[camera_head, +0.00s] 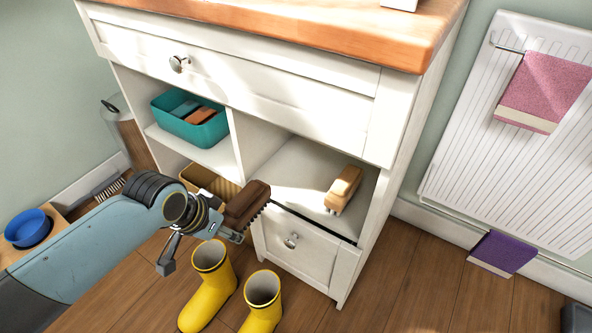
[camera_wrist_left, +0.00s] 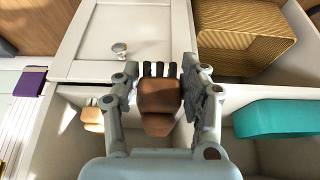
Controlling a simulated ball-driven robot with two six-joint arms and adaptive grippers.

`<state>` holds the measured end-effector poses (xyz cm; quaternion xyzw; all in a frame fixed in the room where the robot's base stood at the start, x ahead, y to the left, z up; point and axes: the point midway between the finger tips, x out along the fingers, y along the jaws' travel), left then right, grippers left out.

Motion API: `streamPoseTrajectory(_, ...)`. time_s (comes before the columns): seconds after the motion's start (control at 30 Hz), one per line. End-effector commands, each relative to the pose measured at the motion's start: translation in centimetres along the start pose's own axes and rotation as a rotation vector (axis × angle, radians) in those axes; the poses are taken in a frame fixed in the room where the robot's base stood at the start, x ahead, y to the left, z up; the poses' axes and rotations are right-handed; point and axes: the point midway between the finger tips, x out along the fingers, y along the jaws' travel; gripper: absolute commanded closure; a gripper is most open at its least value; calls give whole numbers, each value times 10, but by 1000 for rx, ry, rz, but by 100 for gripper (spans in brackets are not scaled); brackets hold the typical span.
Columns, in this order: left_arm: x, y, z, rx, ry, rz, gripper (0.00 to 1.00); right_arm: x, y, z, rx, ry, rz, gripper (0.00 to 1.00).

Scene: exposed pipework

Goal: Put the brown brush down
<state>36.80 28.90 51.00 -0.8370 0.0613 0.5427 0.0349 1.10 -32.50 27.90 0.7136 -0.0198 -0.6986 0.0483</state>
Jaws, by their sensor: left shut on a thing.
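My left gripper (camera_head: 226,222) is shut on the brown brush (camera_head: 247,203), a dark brown block with dark bristles pointing down. It holds the brush in the air in front of the white cabinet, near the open shelves. In the left wrist view the brush (camera_wrist_left: 159,98) sits between the two fingers, with its bristles showing past its far end. My right gripper is not in view.
A light wooden brush (camera_head: 343,188) lies on the right-hand shelf (camera_head: 300,180), which has bare room beside it. A teal bin (camera_head: 203,132) and a wicker basket (camera_head: 207,183) fill the left compartments. Yellow boots (camera_head: 212,285) stand on the floor below.

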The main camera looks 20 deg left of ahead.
Motion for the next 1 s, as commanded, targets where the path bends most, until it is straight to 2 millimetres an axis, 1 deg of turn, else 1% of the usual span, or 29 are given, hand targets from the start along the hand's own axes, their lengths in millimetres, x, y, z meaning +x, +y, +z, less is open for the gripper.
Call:
streamPoseTrajectory(0.03, 6, 0, -7, -2, 4, 0, 87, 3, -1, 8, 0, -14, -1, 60)
streamPoseTrajectory(0.07, 9, 0, -12, -3, 5, 0, 87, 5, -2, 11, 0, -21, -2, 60)
streamPoseTrajectory(0.1, 13, 0, -22, -3, 7, 0, 87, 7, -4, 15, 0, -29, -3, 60)
streamPoseTrajectory(0.17, 21, 0, -37, -2, 6, 0, 87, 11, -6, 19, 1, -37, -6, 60)
streamPoseTrajectory(0.2, 26, 1, -49, -2, 6, 0, 87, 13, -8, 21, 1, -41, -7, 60)
streamPoseTrajectory(0.3, 38, 2, -75, -2, 5, 1, 87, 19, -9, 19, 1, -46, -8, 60)
streamPoseTrajectory(0.43, 50, 2, -103, -1, 3, 1, 87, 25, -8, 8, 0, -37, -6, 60)
streamPoseTrajectory(0.5, 54, 2, -113, -1, 1, 1, 87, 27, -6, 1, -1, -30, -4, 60)
streamPoseTrajectory(0.6, 57, 2, -121, -1, 2, 0, 87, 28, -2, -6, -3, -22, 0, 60)
streamPoseTrajectory(0.67, 58, 2, -126, -1, 2, 0, 87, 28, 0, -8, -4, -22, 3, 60)
streamPoseTrajectory(0.77, 66, 3, -139, -1, 3, 1, 87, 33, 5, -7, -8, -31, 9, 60)
streamPoseTrajectory(0.83, 73, 3, -153, -1, 3, 1, 87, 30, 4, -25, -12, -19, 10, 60)
streamPoseTrajectory(0.87, 76, 4, -159, -1, 2, 1, 87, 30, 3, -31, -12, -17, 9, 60)
streamPoseTrajectory(1.0, 85, 3, -153, -1, -2, 1, 87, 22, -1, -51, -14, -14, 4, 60)
